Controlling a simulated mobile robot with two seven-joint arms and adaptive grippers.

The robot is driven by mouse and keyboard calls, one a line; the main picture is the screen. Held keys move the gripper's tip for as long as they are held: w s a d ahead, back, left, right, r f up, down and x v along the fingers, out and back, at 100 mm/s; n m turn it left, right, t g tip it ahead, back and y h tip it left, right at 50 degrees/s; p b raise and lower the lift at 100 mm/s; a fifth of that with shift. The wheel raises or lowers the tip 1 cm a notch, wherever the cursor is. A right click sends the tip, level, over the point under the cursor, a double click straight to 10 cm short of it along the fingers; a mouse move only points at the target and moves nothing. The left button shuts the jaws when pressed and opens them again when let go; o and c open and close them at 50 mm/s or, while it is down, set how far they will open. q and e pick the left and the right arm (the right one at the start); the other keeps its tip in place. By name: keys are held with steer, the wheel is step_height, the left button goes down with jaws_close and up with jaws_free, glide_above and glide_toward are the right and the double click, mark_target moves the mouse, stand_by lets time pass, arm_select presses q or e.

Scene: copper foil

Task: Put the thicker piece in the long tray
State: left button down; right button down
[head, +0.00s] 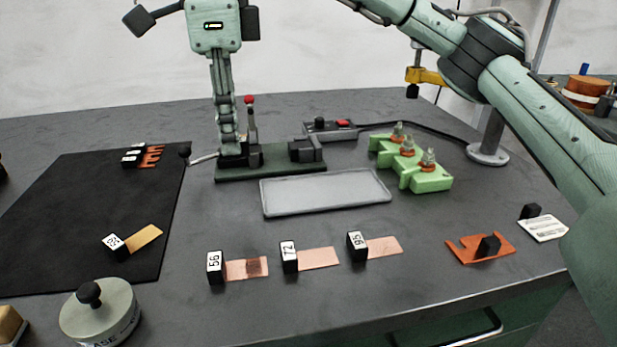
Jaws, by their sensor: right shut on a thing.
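The long tray (270,207) is grey, shallow and empty in the middle of the table. Three copper strips lie in front of it: one with tag 56 (235,268), one with tag 72 (318,258) and one with tag 95 (384,246). A brass-coloured strip with tag 52 (146,238) lies on the black mat. My right gripper (229,150) points down behind the tray's left end, at a dark green-based device (270,172). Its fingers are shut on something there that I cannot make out. My left gripper is out of view.
A red-knobbed lever (250,100) stands beside the right fingers. A green stepped block (428,181) stands right of the tray. An orange plate (475,250) lies front right. A round weight (100,315) stands front left. The table between tray and strips is clear.

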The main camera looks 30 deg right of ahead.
glide_above(307, 202)
step_height(307, 202, down, 6)
steer(key=shift+f+p, duration=0.1)
steer(key=shift+p, duration=0.2)
step_height(307, 202, down, 4)
steer(key=shift+r, duration=0.15)
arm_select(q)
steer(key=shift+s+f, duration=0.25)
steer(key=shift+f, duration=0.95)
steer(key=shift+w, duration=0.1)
arm_select(e)
steer(key=shift+f, duration=0.25)
